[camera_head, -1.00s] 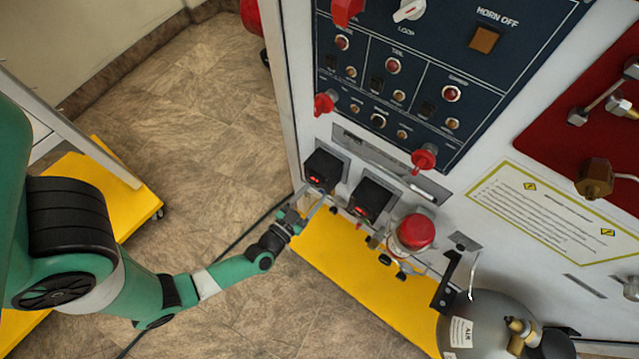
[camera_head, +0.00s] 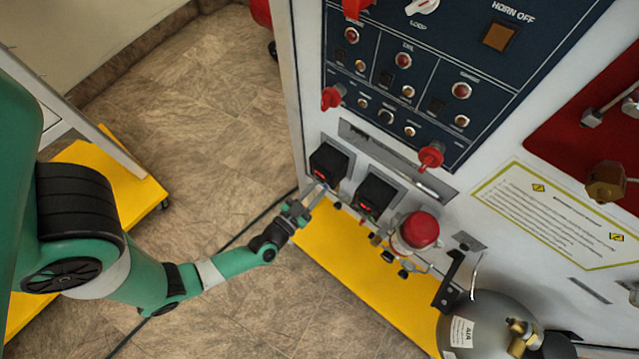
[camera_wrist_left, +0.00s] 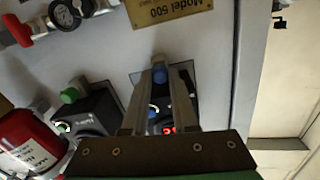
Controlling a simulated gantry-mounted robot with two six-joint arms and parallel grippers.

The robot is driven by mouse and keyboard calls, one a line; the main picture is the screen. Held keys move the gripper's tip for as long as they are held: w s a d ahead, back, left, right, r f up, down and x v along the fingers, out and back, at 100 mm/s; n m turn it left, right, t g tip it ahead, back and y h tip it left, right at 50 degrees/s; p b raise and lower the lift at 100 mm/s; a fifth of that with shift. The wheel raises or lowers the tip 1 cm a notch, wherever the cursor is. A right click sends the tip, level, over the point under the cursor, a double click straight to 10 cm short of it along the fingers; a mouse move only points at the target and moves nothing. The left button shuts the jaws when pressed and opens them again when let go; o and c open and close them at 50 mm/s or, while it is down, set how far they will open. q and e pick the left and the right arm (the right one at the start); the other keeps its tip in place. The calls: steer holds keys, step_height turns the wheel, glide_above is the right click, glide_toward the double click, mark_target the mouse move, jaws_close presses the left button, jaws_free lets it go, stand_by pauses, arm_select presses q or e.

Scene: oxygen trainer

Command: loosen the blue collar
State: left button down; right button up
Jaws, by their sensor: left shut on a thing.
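The blue collar (camera_wrist_left: 160,76) shows in the left wrist view between the tips of my left gripper (camera_wrist_left: 161,82). A grey cap sits just past it. The two fingers are shut on the collar. In the head view my left gripper (camera_head: 316,198) is at the lower front of the leftmost black box (camera_head: 329,163), low on the white cabinet. The collar is too small to make out there. My right gripper is in neither view.
A red-capped cylinder (camera_head: 418,232) and a grey air tank (camera_head: 487,325) stand to the right of my gripper. Red knobs project from the panel above. Open floor lies to the left.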

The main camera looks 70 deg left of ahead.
arm_select(q)
steer(key=shift+n, duration=3.4)
steer(key=c, duration=0.7)
jaws_free()
